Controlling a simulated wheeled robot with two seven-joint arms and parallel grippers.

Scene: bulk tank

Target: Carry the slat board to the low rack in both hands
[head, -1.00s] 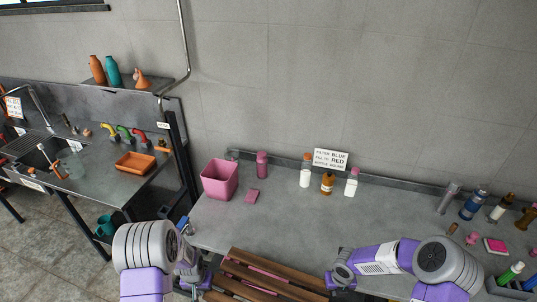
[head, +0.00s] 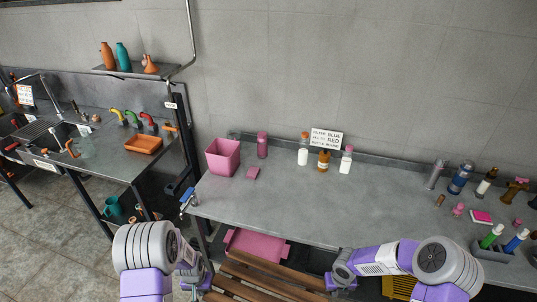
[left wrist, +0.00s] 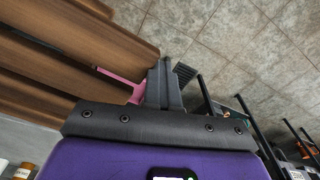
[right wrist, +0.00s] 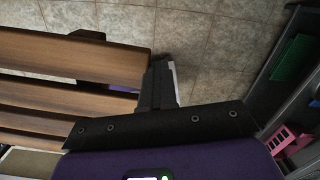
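The slat board (head: 262,282) has brown wooden slats with gaps and lies flat at the bottom of the head view, in front of the bench. My left gripper (head: 197,278) is at its left end and my right gripper (head: 341,284) is at its right end. The slats also show in the left wrist view (left wrist: 60,62) and the right wrist view (right wrist: 70,58), beside the fingers. Both grippers look shut on the board's ends; the exact contact is partly hidden. I cannot pick out the low rack with certainty.
The grey bench (head: 300,205) stands just beyond the board, with a pink bucket (head: 222,157) and several bottles on it. Below its edge are a pink bin (head: 257,244) and a yellow crate (head: 398,288). A sink table (head: 110,160) stands left. The tiled floor (head: 60,235) at left is clear.

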